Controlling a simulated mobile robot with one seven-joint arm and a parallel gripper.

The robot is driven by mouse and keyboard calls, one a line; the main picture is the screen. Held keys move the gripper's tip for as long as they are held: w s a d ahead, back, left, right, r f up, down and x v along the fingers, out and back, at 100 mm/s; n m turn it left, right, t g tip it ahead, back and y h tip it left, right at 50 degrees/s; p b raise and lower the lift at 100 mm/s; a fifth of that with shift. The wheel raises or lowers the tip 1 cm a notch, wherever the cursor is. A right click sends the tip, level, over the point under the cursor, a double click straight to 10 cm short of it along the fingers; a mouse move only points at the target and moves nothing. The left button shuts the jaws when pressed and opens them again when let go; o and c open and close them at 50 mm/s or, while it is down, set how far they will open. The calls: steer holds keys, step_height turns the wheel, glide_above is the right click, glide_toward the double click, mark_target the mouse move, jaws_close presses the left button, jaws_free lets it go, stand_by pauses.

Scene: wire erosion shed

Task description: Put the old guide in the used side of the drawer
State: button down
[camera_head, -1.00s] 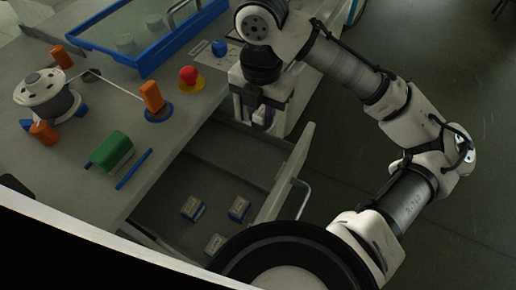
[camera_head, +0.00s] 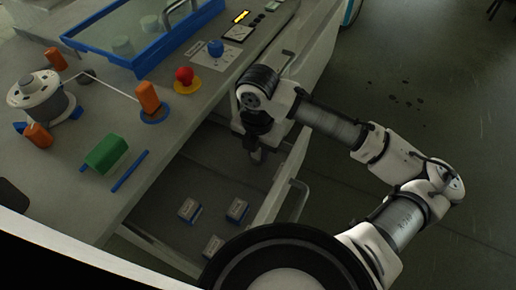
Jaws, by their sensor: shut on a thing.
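The drawer (camera_head: 283,178) is open below the bench edge, with its handle on the right. A low divider (camera_head: 215,172) crosses it. Several small blue and white boxes sit in the near compartment, including one box (camera_head: 237,209) close to the drawer front. The far compartment looks bare where I can see it. My gripper (camera_head: 257,153) points down over the far compartment, its fingers at or below the drawer's rim. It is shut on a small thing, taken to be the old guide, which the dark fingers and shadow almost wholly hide. I cannot tell whether it touches the drawer floor.
Open floor lies right.

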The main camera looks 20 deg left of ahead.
steer(key=shift+f, duration=0.15)
steer(key=c, duration=1.2)
jaws_free()
step_height(320, 180, up, 12)
steer(key=shift+r+p, duration=0.2)
steer(key=shift+p, duration=0.1)
